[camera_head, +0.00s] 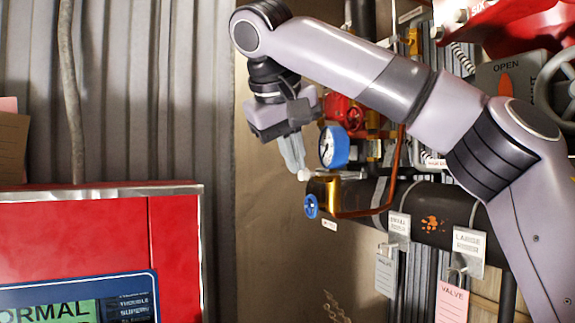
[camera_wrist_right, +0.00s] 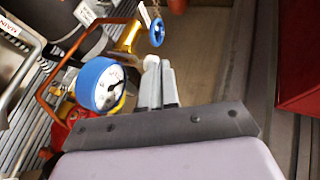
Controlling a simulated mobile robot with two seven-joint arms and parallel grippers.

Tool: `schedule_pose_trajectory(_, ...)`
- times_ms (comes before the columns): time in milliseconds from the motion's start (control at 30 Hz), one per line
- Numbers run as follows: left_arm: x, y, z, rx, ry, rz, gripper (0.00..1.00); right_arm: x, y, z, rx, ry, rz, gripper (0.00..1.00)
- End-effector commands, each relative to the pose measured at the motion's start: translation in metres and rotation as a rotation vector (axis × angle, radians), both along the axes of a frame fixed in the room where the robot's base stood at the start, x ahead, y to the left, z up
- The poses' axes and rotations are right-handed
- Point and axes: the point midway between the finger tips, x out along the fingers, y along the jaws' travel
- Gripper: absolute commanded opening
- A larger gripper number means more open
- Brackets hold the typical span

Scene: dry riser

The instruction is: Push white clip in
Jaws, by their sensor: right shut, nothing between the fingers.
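My right gripper (camera_head: 299,170) points down in the head view, just left of and above a brass fitting (camera_head: 326,192). Its fingers are shut together with nothing between them. It also shows in the right wrist view (camera_wrist_right: 159,64), its tips short of the brass fitting (camera_wrist_right: 128,37). A small pale strip (camera_head: 350,175) lies at the top of the fitting in the head view. A white piece (camera_wrist_right: 145,15) shows by the fitting in the wrist view. I cannot tell for sure whether either is the white clip. My left gripper is not in view.
A blue gauge (camera_head: 333,147) stands close right of the gripper. A blue handwheel (camera_head: 311,206) sits on the fitting's end, and a copper pipe (camera_head: 393,170) rises behind. A red cabinet (camera_head: 175,250) stands left.

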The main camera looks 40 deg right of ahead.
Motion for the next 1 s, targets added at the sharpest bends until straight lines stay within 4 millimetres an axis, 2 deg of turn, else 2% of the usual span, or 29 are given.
schedule_pose_trajectory(200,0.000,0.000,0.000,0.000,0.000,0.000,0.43,-0.011,0.020,0.028,-0.003,-0.004,0.004,0.00)
schedule_pose_trajectory(400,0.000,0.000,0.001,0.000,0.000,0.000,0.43,-0.016,0.028,0.040,-0.003,-0.003,0.005,0.00)
schedule_pose_trajectory(1000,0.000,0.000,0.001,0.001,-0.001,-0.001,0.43,-0.016,0.030,0.041,-0.001,-0.002,0.007,0.00)
